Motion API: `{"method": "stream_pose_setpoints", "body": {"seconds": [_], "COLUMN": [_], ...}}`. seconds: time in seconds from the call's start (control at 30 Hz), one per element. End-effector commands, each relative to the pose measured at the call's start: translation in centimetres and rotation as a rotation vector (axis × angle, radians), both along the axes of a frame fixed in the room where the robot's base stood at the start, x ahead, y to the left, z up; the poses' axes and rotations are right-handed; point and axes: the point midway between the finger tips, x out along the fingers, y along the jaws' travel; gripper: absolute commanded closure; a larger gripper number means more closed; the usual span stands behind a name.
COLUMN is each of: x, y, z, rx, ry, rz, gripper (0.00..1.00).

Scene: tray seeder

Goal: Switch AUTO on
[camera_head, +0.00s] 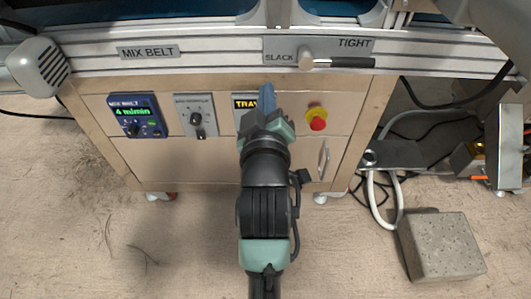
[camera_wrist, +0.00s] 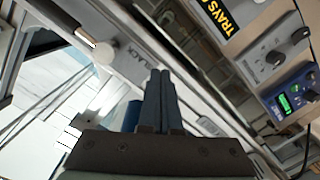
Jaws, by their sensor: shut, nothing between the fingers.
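No AUTO label is legible in either view. On the machine's front panel, the TRAYS panel (camera_head: 242,104) is partly hidden behind my gripper (camera_head: 267,92); any switch on its covered part cannot be seen. In the wrist view the TRAYS panel (camera_wrist: 213,14) is cut off by the top edge. My gripper (camera_wrist: 160,75) is shut and empty, its fingers together. In the head view it lies in front of the panel, between the TRAYS panel and the red emergency button (camera_head: 317,120). I cannot tell whether it touches anything.
Left of the TRAYS panel are a grey knob box (camera_head: 196,116) and a blue MIX BELT display (camera_head: 135,115) reading 4 m/min. Above runs a metal rail with a TIGHT/SLACK lever (camera_head: 340,62). A stone block (camera_head: 442,246) and cables lie on the floor at right.

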Motion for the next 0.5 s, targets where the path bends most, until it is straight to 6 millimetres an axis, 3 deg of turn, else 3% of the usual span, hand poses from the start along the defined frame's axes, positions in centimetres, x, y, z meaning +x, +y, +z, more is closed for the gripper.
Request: {"method": "stream_pose_setpoints", "body": {"seconds": [0.03,0.2,0.33,0.5], "x": [-0.2,-1.5,-3.2,-5.1], "y": [0.0,0.0,0.0,0.1], "z": [-3.4,-11.1,-15.7,-19.2], "rx": [-0.090,-0.418,-0.633,-0.822], "ry": [0.022,0.048,0.056,0.055], "rz": [0.007,0.041,0.068,0.092], "gripper": [1.00,1.00,1.00,1.00]}}
